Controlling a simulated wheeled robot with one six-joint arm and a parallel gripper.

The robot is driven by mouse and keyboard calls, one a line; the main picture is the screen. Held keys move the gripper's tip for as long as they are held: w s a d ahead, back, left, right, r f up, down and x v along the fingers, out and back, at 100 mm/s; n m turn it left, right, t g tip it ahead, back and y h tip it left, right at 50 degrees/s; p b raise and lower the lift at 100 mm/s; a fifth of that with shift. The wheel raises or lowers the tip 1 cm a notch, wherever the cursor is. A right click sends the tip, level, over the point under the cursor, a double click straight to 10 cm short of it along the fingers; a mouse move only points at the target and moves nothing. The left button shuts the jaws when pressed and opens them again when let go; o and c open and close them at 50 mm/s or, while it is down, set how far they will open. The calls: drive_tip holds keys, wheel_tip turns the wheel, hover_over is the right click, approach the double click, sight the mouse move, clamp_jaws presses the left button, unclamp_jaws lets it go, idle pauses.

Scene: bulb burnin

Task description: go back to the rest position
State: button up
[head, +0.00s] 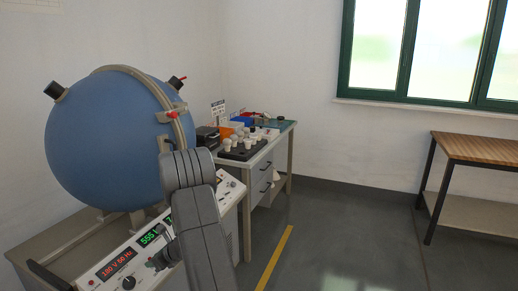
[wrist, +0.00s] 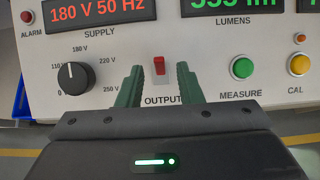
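My gripper (wrist: 160,68) is open in the wrist view. Its two green fingers are apart, one to each side of the red output switch (wrist: 159,66) on the white control panel (wrist: 120,40). Nothing shows between the fingers except the switch behind them; whether they touch the panel I cannot tell. The supply display (wrist: 97,11) reads 180 V 50 Hz. A black supply knob (wrist: 75,77) is to the left; a green measure button (wrist: 241,67) and a yellow cal button (wrist: 299,65) are to the right. In the head view my grey arm hides part of the panel (head: 115,268).
A big blue sphere (head: 95,150) with a grey band and red handles stands behind the panel. A bench (head: 262,150) with white bulbs in a dark tray is beyond my arm. A wooden table (head: 480,148) is at the right. The floor (head: 340,240) between is clear.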

drive_tip(key=shift+s+d+f+y+b, duration=0.15)
drive_tip(key=shift+y+b, duration=0.15)
drive_tip(key=shift+b, duration=0.85)
drive_tip(key=shift+w+d+f+y+b, duration=0.1)
drive_tip(key=shift+y+b, duration=0.2)
drive_tip(key=shift+b, duration=0.8)
drive_tip(key=shift+r, duration=0.1)
drive_tip(key=shift+d+t, duration=0.1)
drive_tip(key=shift+t, duration=0.2)
